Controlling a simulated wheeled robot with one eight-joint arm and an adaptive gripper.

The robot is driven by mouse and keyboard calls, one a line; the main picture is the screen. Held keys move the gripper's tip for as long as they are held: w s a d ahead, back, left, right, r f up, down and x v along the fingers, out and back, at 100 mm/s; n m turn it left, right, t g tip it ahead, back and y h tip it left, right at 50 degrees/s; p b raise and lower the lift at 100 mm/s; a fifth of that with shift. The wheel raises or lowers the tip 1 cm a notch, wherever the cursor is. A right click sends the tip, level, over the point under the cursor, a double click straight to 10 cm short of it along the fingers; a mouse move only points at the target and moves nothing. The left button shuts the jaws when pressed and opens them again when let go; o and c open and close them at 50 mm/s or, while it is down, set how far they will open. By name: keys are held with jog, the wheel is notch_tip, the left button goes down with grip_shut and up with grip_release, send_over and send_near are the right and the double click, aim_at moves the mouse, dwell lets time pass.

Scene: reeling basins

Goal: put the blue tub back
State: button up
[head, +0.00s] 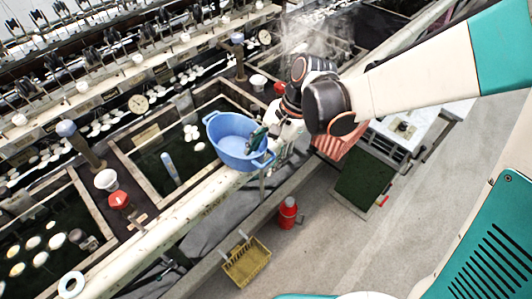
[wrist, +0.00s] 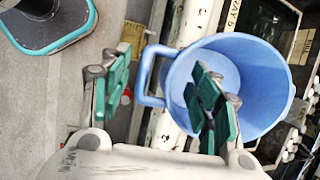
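The blue tub (head: 228,124) has two side handles and looks empty. In the head view it is at the front edge of a dark basin, by the pale rail; I cannot tell just what bears it. My gripper (head: 258,140) is at the tub's right side. In the wrist view the tub (wrist: 262,62) fills the right half, its mouth facing the camera. My gripper (wrist: 158,98) is open, with one green-padded finger over the tub's mouth and the other outside. The tub's near handle and rim lie between the fingers, with gaps visible.
A pale rail (head: 170,215) runs along the basins (head: 150,135). A red container (head: 288,213) and a yellow crate (head: 247,262) stand on the floor below. A dark green tray (head: 362,190) and a white table (head: 420,125) are to the right. Grey floor is free at front right.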

jog(key=shift+r, duration=0.1)
jog(key=p+v, duration=0.4)
jog(key=v, duration=0.8)
jog(key=shift+s+r, duration=0.15)
jog(key=shift+r, duration=0.05)
jog(key=s+d+r+n+t+h, duration=0.2)
jog(key=s+d+r+n+t, duration=0.1)
jog(key=d, duration=0.6)
jog(key=s+d+r+n+t+h, duration=0.2)
jog(key=s+d+t, duration=0.4)
jog(key=d, duration=0.3)
jog(key=r+n, duration=0.1)
jog(key=n, duration=0.1)
jog(key=shift+s+n+h, duration=0.3)
jog(key=shift+d+r, duration=0.1)
jog(key=shift+c, duration=0.6)
